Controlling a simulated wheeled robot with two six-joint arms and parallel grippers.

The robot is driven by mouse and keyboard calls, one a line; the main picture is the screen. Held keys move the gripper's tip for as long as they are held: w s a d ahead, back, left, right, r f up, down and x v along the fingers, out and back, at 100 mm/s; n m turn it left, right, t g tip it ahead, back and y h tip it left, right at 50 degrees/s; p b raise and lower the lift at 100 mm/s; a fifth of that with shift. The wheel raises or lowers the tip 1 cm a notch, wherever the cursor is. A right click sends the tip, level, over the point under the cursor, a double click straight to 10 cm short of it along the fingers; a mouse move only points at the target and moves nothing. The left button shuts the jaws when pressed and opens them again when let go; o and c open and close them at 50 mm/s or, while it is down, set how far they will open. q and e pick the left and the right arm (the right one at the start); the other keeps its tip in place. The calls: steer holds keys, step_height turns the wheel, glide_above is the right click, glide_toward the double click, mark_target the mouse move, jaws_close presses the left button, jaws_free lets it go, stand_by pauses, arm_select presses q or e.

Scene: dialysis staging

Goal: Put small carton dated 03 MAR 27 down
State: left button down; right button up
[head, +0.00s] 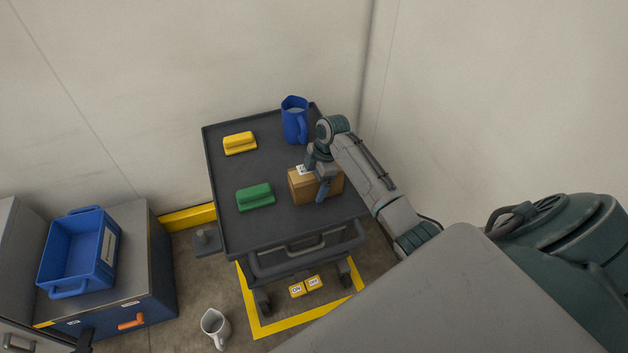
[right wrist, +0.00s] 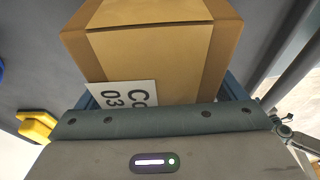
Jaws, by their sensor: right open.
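A small brown carton (head: 301,188) sits on the dark top of the cart (head: 222,158), near its right side. A white label with "03" in dark print shows on the carton in the right wrist view (right wrist: 150,52); the rest of the date is hidden. My right gripper (head: 318,180) is over the carton from above, its jaws open with a finger on either side of it. Whether the fingers touch the carton cannot be told. My left gripper does not show clearly.
On the cart, a blue jug (head: 294,122) stands behind the carton, with a yellow block (head: 239,143) and a green block (head: 255,196) to the left. A blue bin (head: 72,250) rests on a cabinet at left.

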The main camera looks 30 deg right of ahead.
steer(key=v, duration=1.2)
steer(key=shift+w+a+r, duration=0.1)
steer(key=shift+r, duration=0.1)
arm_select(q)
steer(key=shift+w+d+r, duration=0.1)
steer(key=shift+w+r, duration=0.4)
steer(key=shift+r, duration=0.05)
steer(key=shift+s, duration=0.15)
